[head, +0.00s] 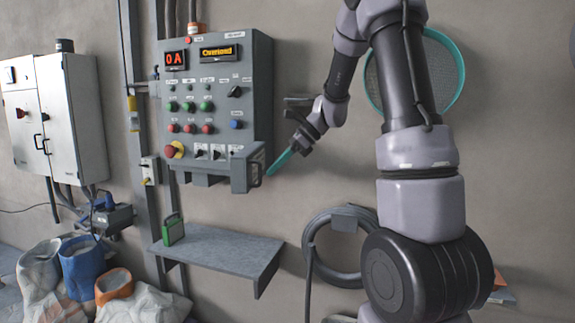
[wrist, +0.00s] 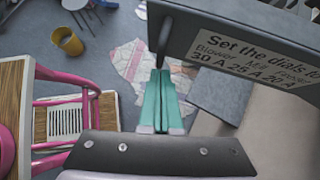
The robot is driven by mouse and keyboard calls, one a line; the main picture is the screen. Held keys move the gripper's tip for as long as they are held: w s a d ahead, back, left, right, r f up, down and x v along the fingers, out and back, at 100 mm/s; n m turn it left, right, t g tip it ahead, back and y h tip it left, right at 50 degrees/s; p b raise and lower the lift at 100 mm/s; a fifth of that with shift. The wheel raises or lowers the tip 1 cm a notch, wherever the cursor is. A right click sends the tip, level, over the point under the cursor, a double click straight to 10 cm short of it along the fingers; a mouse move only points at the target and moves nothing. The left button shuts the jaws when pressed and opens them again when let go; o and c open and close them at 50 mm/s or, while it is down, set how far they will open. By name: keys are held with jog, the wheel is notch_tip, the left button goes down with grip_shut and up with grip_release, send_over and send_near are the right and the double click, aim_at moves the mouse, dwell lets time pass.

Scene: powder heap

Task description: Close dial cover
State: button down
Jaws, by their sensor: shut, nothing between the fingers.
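The grey control panel (head: 212,90) hangs on the wall with lit displays, buttons and a row of small dials (head: 217,154) near its bottom. The dial cover (head: 243,172) sticks out at the panel's lower right, with the dials uncovered above it. In the wrist view the grey cover (wrist: 225,28) fills the upper right and bears a label about setting the dials. A dark bar, perhaps its handle (wrist: 165,36), shows at its left end. My gripper (head: 270,173) is shut and empty, just right of the cover. Its teal fingers (wrist: 162,72) end close to the bar; contact is unclear.
A grey shelf (head: 220,250) with a green object (head: 173,229) is below the panel. A coiled hose (head: 308,250) hangs to the right. Sacks (head: 60,270) stand at lower left. The wrist view shows a pink-framed object (wrist: 70,110) at left and a yellow bucket (wrist: 68,41).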

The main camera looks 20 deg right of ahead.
jog(key=shift+a, duration=0.35)
